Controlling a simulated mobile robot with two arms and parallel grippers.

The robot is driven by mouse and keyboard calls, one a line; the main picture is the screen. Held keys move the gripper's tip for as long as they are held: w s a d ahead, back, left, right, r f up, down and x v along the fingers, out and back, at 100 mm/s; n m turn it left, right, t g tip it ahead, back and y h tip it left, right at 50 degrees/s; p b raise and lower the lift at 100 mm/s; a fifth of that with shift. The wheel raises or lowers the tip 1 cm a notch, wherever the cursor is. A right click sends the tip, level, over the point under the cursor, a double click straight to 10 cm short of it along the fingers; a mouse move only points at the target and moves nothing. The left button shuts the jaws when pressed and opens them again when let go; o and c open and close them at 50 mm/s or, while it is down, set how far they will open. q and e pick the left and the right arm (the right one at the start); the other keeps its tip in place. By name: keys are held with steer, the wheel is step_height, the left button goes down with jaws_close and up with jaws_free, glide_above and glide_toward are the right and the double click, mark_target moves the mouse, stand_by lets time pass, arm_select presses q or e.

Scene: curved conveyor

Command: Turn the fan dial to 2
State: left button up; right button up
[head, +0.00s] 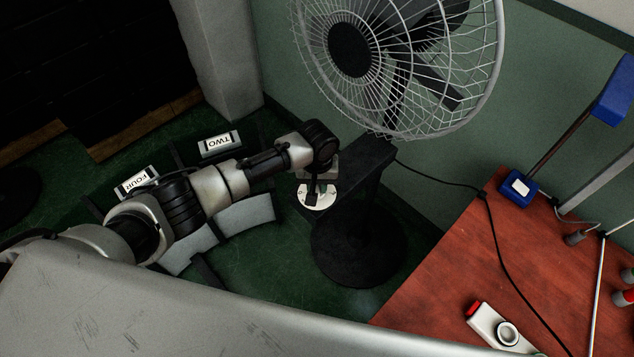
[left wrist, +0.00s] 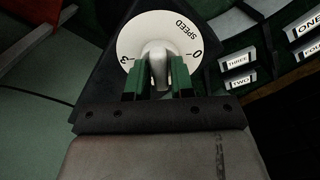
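The fan (head: 350,160) stands on the green floor, with its wire cage at the top and a dark base below. Its white speed dial (head: 325,201) faces up on the stand. In the left wrist view the dial (left wrist: 135,38) shows the marks 0, 3 and SPEED, with a pale knob (left wrist: 157,62) in the middle. My left gripper (head: 312,190) is at the dial. In the left wrist view its green fingers (left wrist: 158,82) sit close on both sides of the knob and look shut on it. Where the knob points is hard to read. My right gripper is not in view.
A red-brown table (head: 440,270) at the right holds a blue device (head: 518,188) and a white and red device (head: 495,325). A black cord (head: 440,178) runs from the fan onto the table. Labelled conveyor parts (head: 218,144) lie left of the fan.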

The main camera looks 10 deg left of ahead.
arm_select(q)
jaws_close()
steer(key=m+p, duration=0.2)
steer(key=m, duration=0.1)
steer(key=shift+r+m, duration=0.1)
steer(key=shift+m, duration=0.3)
steer(key=m+p, duration=0.1)
steer(key=m, duration=0.2)
steer(key=shift+m, duration=0.4)
steer(key=m, duration=0.3)
steer(key=shift+m, duration=0.3)
steer(key=m, duration=1.2)
steer(key=shift+m, duration=0.4)
